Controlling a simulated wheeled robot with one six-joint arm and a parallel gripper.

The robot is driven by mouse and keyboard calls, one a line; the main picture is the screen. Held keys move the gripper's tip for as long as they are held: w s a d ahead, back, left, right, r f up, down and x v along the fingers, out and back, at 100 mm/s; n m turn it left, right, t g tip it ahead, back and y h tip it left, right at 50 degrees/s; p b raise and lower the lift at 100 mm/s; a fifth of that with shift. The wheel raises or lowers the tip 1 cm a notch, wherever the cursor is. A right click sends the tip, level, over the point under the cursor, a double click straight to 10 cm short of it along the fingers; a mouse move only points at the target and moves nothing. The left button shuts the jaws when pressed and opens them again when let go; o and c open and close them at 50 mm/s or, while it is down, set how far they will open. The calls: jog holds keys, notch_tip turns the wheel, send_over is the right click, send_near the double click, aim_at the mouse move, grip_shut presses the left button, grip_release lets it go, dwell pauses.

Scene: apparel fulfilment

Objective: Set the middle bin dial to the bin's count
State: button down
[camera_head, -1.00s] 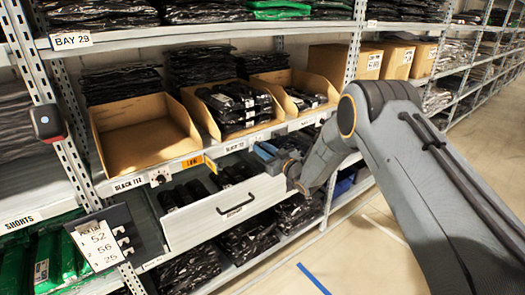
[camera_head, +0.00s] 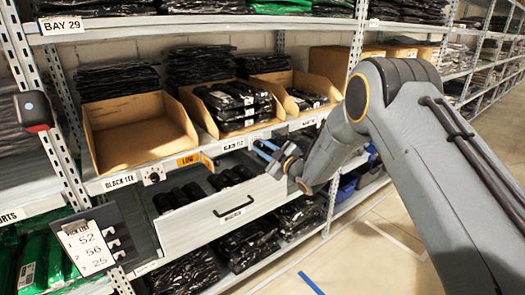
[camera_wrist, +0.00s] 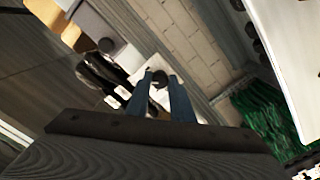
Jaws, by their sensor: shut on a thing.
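The middle bin (camera_head: 205,118) is an open cardboard bin holding several black packs, between an empty bin on the left and another stocked bin on the right. My gripper (camera_head: 262,149) is at the shelf's front rail, below and right of the middle bin's label. In the wrist view my blue fingers (camera_wrist: 161,88) are closed on a small dark round knob (camera_wrist: 158,77), which looks like the middle bin's dial. Its markings and setting cannot be read. In the head view my gripper hides it.
A white-fronted drawer (camera_head: 236,212) stands open below, with black rolls inside. The empty left bin (camera_head: 135,140) has a dial (camera_head: 153,174) beneath it. An orange LOW tag (camera_head: 188,160) is on the rail. A number card (camera_head: 86,247) hangs at left.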

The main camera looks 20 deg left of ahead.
jog(key=shift+f, duration=0.1)
dwell(0.3)
jog(key=c, duration=1.5)
grip_release()
jog(key=shift+s, duration=0.1)
jog(key=shift+c, duration=0.2)
jog(key=b+v, duration=0.1)
jog(key=v, duration=0.6)
jog(key=shift+s+d+b, duration=0.2)
jog(key=shift+d+b, duration=0.1)
